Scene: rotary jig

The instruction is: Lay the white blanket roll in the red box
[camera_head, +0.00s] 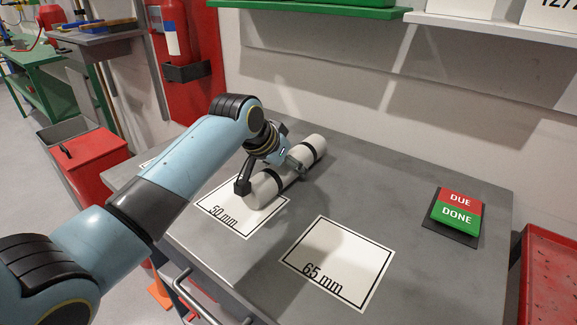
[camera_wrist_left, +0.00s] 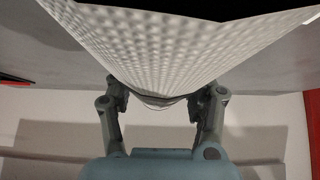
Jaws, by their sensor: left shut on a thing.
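In the left wrist view the roll's dimpled white surface (camera_wrist_left: 160,50) fills the top, between the fingers of the gripper (camera_wrist_left: 160,103). I cannot tell if the roll touches the bench. A red box (camera_head: 545,285) with raised sides is partly in view at the right edge. My right gripper is out of view.
A DUE/DONE sign (camera_head: 455,212) lies at the right. A red-lidded bin (camera_head: 90,158) stands on the floor at left. The bench between the cards and sign is clear.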

